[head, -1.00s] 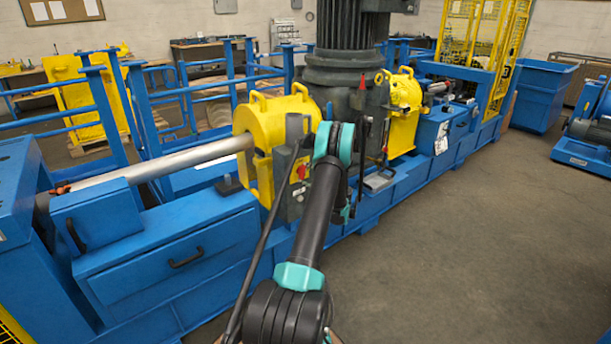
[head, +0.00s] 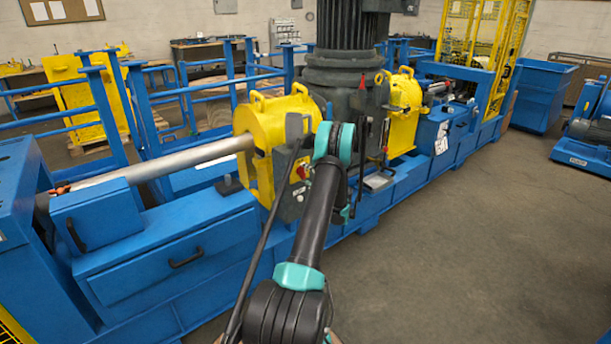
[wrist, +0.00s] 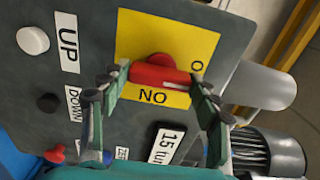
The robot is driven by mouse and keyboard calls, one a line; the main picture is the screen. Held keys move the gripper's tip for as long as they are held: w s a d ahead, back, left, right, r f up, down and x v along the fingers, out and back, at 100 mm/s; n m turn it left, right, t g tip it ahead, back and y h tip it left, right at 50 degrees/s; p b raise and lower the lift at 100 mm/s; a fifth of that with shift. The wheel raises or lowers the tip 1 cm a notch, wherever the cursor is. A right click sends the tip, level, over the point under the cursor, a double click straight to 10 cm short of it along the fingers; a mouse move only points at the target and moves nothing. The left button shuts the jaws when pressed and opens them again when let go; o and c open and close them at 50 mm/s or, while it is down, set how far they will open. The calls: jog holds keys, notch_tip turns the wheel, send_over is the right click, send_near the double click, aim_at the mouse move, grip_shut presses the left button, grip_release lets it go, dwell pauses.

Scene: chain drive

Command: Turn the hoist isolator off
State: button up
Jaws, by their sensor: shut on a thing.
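The hoist isolator is a red turn handle (wrist: 160,72) on a yellow plate (wrist: 135,38) on a dark grey control box (wrist: 60,100). The plate reads ON beside the handle; another label at its upper right is cut to an O. In the wrist view my gripper (wrist: 159,80) has one finger at each end of the handle and is shut on it. The handle lies across the picture, slightly tilted. In the head view the isolator (head: 301,171) is small on the grey box (head: 288,205), partly behind my arm, and the fingers cannot be made out.
The box also carries a white UP button (wrist: 33,40), a black DOWN button (wrist: 47,103), a red button (wrist: 55,153) and a 15 tun label (wrist: 163,143). A yellow guard (head: 258,135) stands behind the box. The floor at right (head: 470,260) is clear.

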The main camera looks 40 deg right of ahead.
jog(key=o, duration=1.2)
jog(key=shift+c, duration=0.2)
jog(key=s, duration=1.2)
jog(key=shift+d, duration=0.45)
